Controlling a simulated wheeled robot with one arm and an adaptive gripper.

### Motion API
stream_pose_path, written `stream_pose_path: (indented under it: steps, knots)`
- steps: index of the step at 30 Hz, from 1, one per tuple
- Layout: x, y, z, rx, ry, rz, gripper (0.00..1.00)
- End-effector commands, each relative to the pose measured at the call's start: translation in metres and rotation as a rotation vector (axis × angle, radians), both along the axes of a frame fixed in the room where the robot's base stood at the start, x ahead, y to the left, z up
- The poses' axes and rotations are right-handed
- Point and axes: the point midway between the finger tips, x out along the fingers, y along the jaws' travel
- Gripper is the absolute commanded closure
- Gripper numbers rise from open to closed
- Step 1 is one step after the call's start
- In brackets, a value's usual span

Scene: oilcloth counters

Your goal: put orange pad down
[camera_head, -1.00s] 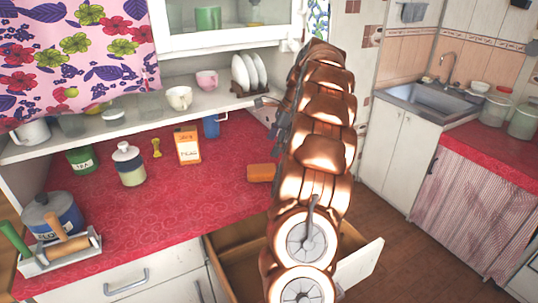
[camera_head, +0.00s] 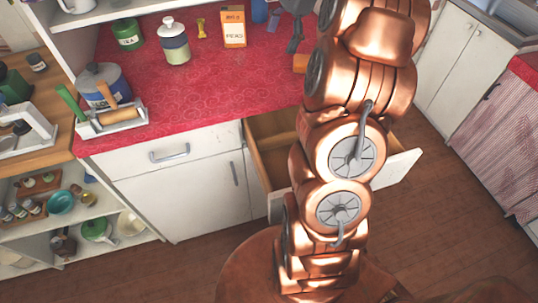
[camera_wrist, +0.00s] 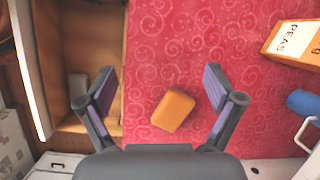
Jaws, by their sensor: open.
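The orange pad (camera_head: 300,63) lies on the red counter (camera_head: 205,80) near its right end, partly hidden by my arm in the head view. In the wrist view, the whole orange pad (camera_wrist: 173,110) shows on the red cloth (camera_wrist: 165,40). My gripper (camera_wrist: 160,88) is open and empty, its two fingers spread on either side of the pad in that view. It does not touch the pad. In the head view, my gripper (camera_head: 294,45) is at the counter beside the pad, its fingers partly hidden.
An open wooden drawer (camera_wrist: 88,30) lies left of the pad in the wrist view; it holds a small grey item. The orange peas box (camera_wrist: 293,42) and a blue mug (camera_wrist: 303,102) stand to the right. Cloth around the pad is bare.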

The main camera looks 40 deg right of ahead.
Motion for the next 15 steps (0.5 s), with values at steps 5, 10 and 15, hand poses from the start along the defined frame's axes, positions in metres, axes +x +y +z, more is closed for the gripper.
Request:
stream_pose_path:
  steps: [5, 10, 15]
  knots:
    - [-0.018, 0.075, 0.003, -0.047, -0.021, 0.279, 0.08]
    - [-0.049, 0.134, -0.002, -0.084, -0.035, 0.537, 0.08]
    - [-0.088, 0.182, -0.011, -0.127, -0.048, 0.79, 0.08]
